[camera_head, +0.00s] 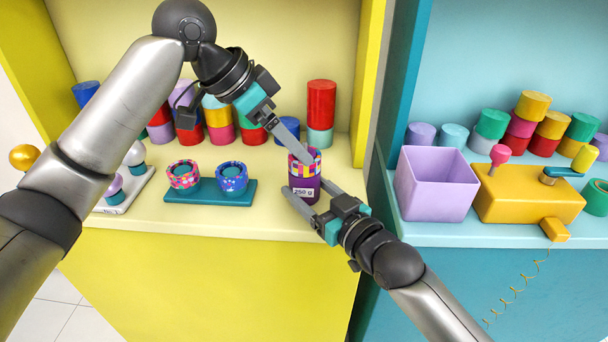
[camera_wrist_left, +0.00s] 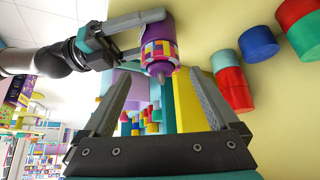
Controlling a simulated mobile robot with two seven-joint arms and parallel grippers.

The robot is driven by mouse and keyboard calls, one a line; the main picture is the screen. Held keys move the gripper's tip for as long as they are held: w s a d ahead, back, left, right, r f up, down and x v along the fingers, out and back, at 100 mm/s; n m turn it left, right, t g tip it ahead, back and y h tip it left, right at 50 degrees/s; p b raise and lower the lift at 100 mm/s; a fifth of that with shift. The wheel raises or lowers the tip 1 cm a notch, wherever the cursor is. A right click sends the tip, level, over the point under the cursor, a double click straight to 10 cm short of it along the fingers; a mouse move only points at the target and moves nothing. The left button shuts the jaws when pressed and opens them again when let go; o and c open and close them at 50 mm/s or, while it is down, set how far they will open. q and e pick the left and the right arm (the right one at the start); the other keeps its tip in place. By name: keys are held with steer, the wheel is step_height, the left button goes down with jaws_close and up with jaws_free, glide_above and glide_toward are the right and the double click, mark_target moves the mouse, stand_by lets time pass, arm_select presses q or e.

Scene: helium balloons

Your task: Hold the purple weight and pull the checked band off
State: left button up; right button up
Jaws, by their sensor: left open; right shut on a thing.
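The purple weight (camera_head: 304,199), with a white "250 g" label, stands upright near the yellow shelf's front edge. The multicoloured checked band (camera_head: 304,164) is around its upper part; it also shows in the left wrist view (camera_wrist_left: 159,50). My right gripper (camera_head: 305,186) is shut on the weight below the band, one finger on each side. My left gripper (camera_head: 299,148) is open at the band's upper left in the head view. In the left wrist view its fingers (camera_wrist_left: 161,80) are spread with nothing between them, and the weight's top points toward them.
A teal stand (camera_head: 210,197) with two patterned rings is to the left. Several coloured cylinders (camera_head: 321,104) stand behind. To the right, across the yellow divider, are a lilac box (camera_head: 436,190) and a yellow block (camera_head: 528,195). The shelf between stand and weight is clear.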

mark_target(304, 142)
arm_select(q)
steer(key=shift+x, duration=2.7)
steer(key=c, duration=0.5)
steer(key=c, duration=0.7)
steer(key=shift+r, duration=1.1)
steer(key=shift+r, duration=4.65)
